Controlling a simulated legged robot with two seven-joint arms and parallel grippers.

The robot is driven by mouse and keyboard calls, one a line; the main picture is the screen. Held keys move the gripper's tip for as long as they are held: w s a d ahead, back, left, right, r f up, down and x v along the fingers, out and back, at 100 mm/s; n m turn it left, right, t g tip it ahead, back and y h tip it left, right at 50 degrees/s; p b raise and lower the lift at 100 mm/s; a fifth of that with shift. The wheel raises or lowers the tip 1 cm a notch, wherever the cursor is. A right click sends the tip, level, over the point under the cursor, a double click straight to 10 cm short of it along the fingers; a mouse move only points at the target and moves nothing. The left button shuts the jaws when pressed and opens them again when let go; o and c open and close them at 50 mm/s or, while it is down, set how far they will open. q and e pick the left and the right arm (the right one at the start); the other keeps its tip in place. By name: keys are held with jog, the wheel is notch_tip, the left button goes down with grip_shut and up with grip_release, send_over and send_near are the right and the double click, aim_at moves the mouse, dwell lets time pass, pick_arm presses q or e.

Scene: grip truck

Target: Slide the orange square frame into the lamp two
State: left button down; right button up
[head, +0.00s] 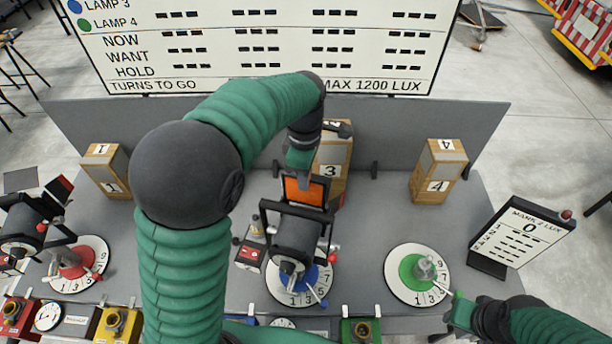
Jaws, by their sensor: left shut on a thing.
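The orange square frame (304,191) has a dark border and stands at the upper end of a black lamp (296,238). My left gripper (300,172) is above it, shut on its top edge. I cannot tell whether the frame sits in the lamp's holder or just in front of it. This lamp stands on the dial with the blue centre (318,279), in front of the wooden block marked 3 (331,170). No lamp labelled two shows; my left arm hides the place between blocks 1 and 3. My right gripper (461,312) is low at the right; its jaws are unclear.
Another lamp (34,222) stands at the left by the red dial (75,262). The green dial (417,273) has no lamp. Blocks 1 (106,172) and 4 (438,172) stand by the back panel. A lux sign (520,235) stands at the right. A large board (265,45) rises behind.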

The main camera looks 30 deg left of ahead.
aim_at(306, 201)
pick_arm(q)
jog(key=shift+w+f, duration=0.1)
jog(key=shift+f, duration=0.4)
jog(key=shift+f+b, duration=0.95)
jog(key=shift+f, duration=0.8)
jog(key=shift+f+b, duration=0.9)
jog(key=shift+f, duration=0.6)
jog(key=shift+f+b, duration=0.6)
jog(key=shift+f, duration=0.6)
